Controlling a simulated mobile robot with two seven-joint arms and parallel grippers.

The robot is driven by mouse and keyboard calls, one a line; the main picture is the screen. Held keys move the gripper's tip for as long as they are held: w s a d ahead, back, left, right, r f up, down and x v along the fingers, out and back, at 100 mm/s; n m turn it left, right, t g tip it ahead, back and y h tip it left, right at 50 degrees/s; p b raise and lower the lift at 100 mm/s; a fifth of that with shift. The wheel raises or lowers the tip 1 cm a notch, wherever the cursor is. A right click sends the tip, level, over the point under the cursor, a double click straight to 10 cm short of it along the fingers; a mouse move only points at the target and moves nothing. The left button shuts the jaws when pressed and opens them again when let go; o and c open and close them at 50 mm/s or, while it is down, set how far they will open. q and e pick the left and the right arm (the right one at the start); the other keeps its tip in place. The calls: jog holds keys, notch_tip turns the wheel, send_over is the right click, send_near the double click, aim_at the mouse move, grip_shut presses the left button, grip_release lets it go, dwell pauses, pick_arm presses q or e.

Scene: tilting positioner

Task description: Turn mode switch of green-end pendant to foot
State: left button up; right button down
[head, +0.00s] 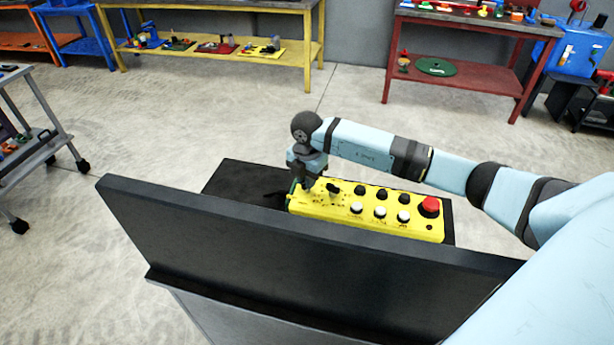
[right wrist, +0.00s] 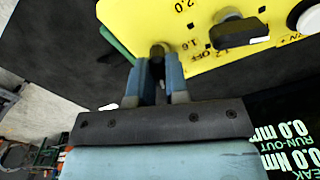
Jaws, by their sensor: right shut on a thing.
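The yellow pendant (head: 418,231) lies on a black surface, its green end (head: 292,187) to the left; a green edge (right wrist: 116,42) also shows in the right wrist view. My right gripper (head: 308,184) is over that end. In the right wrist view its fingers (right wrist: 160,68) are shut on a small dark knob (right wrist: 157,50), mostly hidden, near the printed "1.6" and "2.0". A second black switch knob (right wrist: 234,29) with a white mark stands beside it, near the word "OFF", untouched; it also shows in the head view (head: 333,188). I cannot read "foot". My left gripper is out of view.
Black buttons, white buttons and a red button (head: 429,205) fill the pendant's right part. A tall dark panel (head: 300,255) stands in front of it. A display with green text (right wrist: 285,140) shows in the wrist view. Benches stand far behind; the floor between is clear.

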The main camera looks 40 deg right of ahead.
jog(key=m+p, duration=0.1)
jog(key=m, duration=0.3)
jog(key=shift+r+m+p, duration=0.15)
jog(key=shift+m+p, duration=0.8)
jog(key=shift+m, duration=1.15)
jog(key=c, duration=1.1)
grip_release()
notch_tip(320, 180, up, 14)
jog(key=shift+f+b, duration=0.2)
jog(key=shift+b, duration=0.6)
